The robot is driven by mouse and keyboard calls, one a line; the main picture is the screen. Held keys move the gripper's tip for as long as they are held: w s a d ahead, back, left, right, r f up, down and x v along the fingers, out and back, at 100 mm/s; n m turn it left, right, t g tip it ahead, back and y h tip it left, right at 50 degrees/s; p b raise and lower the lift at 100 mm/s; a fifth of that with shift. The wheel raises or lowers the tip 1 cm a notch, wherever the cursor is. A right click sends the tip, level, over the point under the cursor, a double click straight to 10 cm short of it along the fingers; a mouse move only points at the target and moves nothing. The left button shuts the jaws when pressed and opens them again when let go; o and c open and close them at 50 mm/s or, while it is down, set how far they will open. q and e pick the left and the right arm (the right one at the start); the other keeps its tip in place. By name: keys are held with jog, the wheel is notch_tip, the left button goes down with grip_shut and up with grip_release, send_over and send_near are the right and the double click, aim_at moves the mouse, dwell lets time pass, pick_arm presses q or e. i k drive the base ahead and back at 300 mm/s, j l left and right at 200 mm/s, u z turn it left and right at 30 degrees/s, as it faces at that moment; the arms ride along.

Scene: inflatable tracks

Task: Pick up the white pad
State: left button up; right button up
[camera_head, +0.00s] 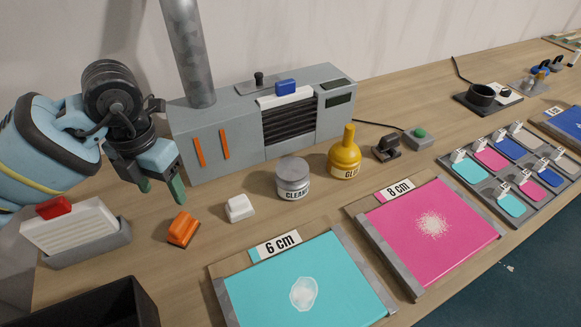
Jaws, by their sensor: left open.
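The white pad (239,208) is a small white block lying on the wooden table, between an orange block and the grey cleaner jar. My left gripper (163,188) hangs above the table to the upper left of the pad. Its fingers are apart with nothing between them, and they point down. It does not touch the pad. My right gripper does not show in the camera_head view.
An orange block (183,229) is left of the pad, and the cleaner jar (293,180) is to its right. A yellow glue bottle (344,157) and grey machine (262,115) stand behind. A cyan sheet (345,262) and pink sheet (468,238) lie in front.

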aim_at(238, 208)
jog(key=i+l+u, duration=0.2)
jog(key=l, duration=0.55)
jog(key=l+u, duration=0.2)
jog(key=l, duration=0.5)
